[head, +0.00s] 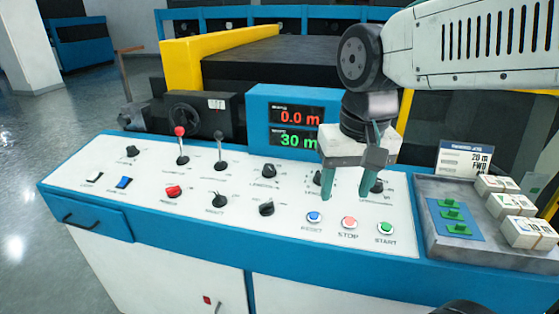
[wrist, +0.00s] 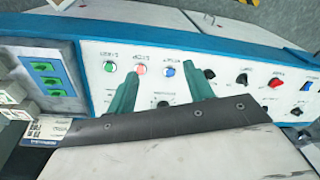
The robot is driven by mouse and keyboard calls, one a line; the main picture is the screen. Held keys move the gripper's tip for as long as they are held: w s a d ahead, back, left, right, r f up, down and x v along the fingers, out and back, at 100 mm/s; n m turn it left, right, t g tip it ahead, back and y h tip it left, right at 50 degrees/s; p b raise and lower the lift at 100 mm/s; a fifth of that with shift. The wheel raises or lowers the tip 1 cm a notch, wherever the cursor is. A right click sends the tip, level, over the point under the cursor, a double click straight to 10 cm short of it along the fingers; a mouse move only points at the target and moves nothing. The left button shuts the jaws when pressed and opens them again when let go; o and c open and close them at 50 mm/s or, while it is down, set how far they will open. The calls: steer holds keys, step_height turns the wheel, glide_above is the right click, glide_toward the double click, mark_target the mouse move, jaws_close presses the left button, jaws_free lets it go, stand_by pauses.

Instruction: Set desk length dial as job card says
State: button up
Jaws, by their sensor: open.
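The job card (head: 465,158) stands at the right of the desk and reads "20 m FWD". The display (head: 297,128) shows a red 0.0 m above a green 30 m. A black dial (head: 268,171) has a label that seems to begin with "LENGTH". A second dial (head: 318,178) and a third dial (head: 376,186) are partly behind my gripper (head: 348,190). My gripper is open and empty, pointing down over the panel. In the wrist view, a dial (wrist: 163,103) shows between its green fingers, without visible contact.
Reset (head: 314,217), stop (head: 349,222) and start (head: 385,228) buttons line the front edge near my fingers. Two upright levers (head: 181,145) (head: 220,150) stand at the left. A grey tray (head: 440,243) with green pieces and white boxes is at the right.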

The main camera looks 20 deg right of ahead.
steer(key=w+a+m, duration=0.1)
steer(key=w+m, duration=0.5)
steer(key=w, duration=1.2)
steer(key=m, duration=0.5)
glide_toward(270, 166)
steer(key=shift+d+f, duration=0.1)
steer(key=shift+f, duration=0.45)
steer(key=shift+w+f, duration=0.2)
steer(key=shift+f, duration=0.05)
steer(key=f, duration=0.7)
steer(key=shift+w+f, duration=0.25)
steer(key=shift+w, duration=0.1)
steer(key=c, duration=1)
